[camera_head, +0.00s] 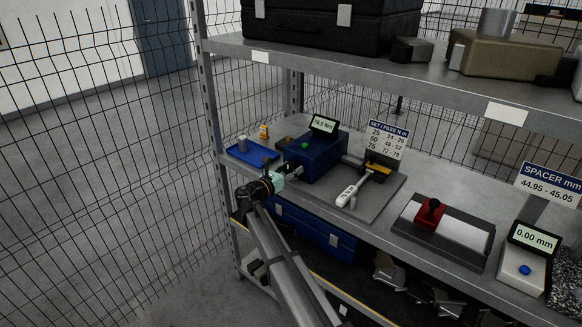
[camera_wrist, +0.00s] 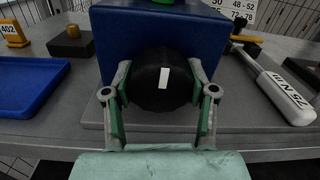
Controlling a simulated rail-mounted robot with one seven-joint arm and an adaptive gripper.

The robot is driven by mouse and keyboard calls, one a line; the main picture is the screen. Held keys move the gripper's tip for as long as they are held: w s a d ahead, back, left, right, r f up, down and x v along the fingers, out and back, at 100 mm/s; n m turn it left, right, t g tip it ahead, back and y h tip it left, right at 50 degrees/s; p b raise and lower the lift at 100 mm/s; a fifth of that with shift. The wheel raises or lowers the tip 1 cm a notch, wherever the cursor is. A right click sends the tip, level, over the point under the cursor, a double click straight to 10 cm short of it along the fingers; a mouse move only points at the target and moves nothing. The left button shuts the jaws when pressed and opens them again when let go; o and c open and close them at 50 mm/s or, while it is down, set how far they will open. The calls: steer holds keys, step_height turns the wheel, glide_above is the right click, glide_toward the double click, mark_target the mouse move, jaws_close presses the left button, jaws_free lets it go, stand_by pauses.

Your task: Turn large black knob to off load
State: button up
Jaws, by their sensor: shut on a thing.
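The large black knob (camera_wrist: 154,88) is on the front face of the blue tester box (camera_wrist: 112,38). A white mark on the knob stands near vertical, leaning slightly. My gripper (camera_wrist: 160,98) is shut on the knob, with one finger on its left side and one on its right. In the head view, my gripper (camera_head: 292,172) reaches the front of the blue box (camera_head: 318,160) from the left, and the knob is hidden there. The box carries a display (camera_head: 324,125) reading about 76.6 Nm and a green button (camera_head: 305,146) on top.
A torque wrench (camera_head: 352,192) with a white handle lies right of the box. A blue tray (camera_head: 250,153) lies left. A red block on a grey plate (camera_head: 430,211) and a 0.00 mm gauge (camera_head: 525,265) stand further right. An upper shelf (camera_head: 380,73) hangs above.

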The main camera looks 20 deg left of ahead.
steer(key=shift+w+r, duration=0.1)
stand_by(0.4)
steer(key=o, duration=1.2)
steer(key=v, duration=1.2)
